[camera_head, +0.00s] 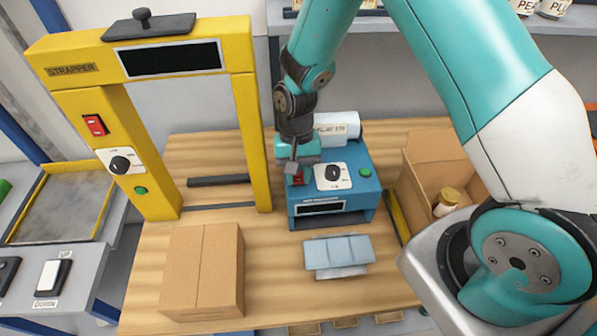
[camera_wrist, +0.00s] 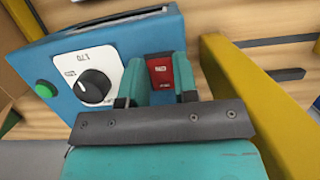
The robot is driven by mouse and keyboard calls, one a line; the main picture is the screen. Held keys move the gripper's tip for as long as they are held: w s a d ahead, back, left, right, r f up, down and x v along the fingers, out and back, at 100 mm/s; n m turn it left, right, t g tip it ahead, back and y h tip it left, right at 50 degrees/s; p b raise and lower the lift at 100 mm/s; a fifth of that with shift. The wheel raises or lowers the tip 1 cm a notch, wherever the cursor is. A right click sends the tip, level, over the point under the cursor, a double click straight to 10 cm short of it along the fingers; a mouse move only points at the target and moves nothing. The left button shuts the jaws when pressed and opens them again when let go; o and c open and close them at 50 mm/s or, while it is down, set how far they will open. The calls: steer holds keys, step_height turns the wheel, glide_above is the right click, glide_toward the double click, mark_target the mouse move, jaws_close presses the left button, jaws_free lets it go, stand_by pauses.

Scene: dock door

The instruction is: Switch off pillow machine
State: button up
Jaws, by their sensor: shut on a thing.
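The blue pillow machine (camera_head: 331,192) stands on the wooden bench, with a white film roll (camera_head: 337,126) behind it and pale blue pillows (camera_head: 338,251) in front. Its top has a white panel with a black dial (camera_head: 334,174), a green button (camera_head: 364,171) and a red switch (camera_head: 298,180). My gripper (camera_head: 297,166) is down at the red switch. In the wrist view the red switch (camera_wrist: 160,71) sits between my gripper's fingers (camera_wrist: 161,92), which are shut on it. The dial (camera_wrist: 95,86) is just left of the fingers there. The switch's exact position is hard to tell.
A yellow strapper (camera_head: 95,116) with its own red switch (camera_head: 95,125), dial and green button arches at left. A closed carton (camera_head: 203,271) lies front left. An open carton (camera_head: 422,187) holding a jar (camera_head: 447,202) stands right of the pillow machine.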

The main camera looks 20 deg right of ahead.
steer(key=o, duration=0.9)
steer(key=b+v, duration=0.4)
steer(key=v, duration=1.3)
steer(key=shift+r, duration=0.25)
